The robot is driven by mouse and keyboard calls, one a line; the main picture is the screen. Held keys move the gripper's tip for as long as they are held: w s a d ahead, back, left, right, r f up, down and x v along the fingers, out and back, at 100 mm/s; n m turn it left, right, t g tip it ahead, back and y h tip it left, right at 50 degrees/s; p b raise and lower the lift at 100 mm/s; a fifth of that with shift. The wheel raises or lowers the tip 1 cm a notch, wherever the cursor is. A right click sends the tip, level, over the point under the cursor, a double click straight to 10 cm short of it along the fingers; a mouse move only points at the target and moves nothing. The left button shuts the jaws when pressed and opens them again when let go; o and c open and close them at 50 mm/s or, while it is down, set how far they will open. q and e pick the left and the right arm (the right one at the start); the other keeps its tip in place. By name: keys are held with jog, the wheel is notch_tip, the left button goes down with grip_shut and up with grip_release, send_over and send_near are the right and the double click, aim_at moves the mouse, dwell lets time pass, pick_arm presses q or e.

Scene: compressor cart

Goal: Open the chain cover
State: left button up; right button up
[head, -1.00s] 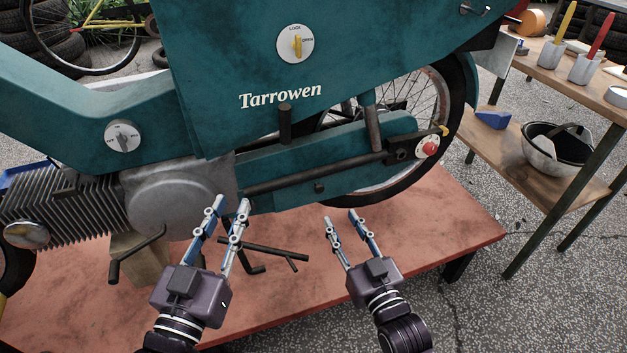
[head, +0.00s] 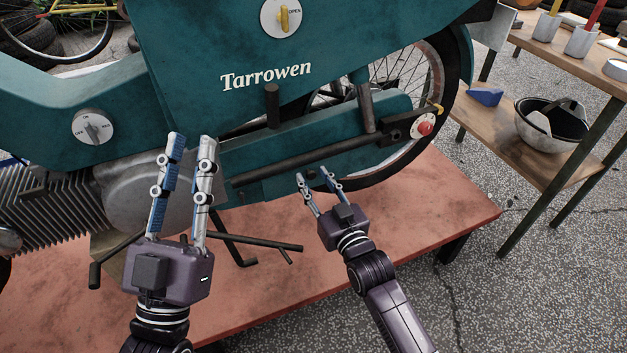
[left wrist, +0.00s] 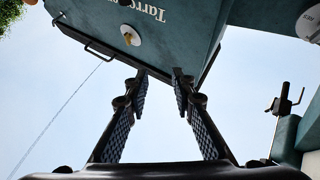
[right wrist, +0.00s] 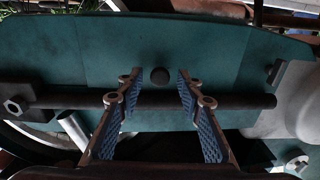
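The chain cover (head: 272,150) is the long teal panel low on the motorbike, in front of the rear wheel. It fills much of the right wrist view (right wrist: 225,60). A round dark knob (right wrist: 160,76) on it shows between the fingertips of my right gripper (right wrist: 159,78), which is open and apart from the knob sideways. In the head view my right gripper (head: 311,174) is at the cover's lower edge. My left gripper (head: 191,140) is open and empty, raised in front of the engine. The left wrist view sees teal bodywork and sky past its fingers.
A dark bar (right wrist: 240,101) runs along the cover, behind my right fingers. A yellow lock dial (head: 284,18) and an engine switch (head: 93,128) are on the bodywork. The bike stands on a red platform (head: 440,205). A wooden bench (head: 500,150) is at right.

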jog(key=shift+w+a, duration=0.15)
jog(key=shift+w, duration=0.25)
jog(key=shift+c, duration=0.6)
grip_shut()
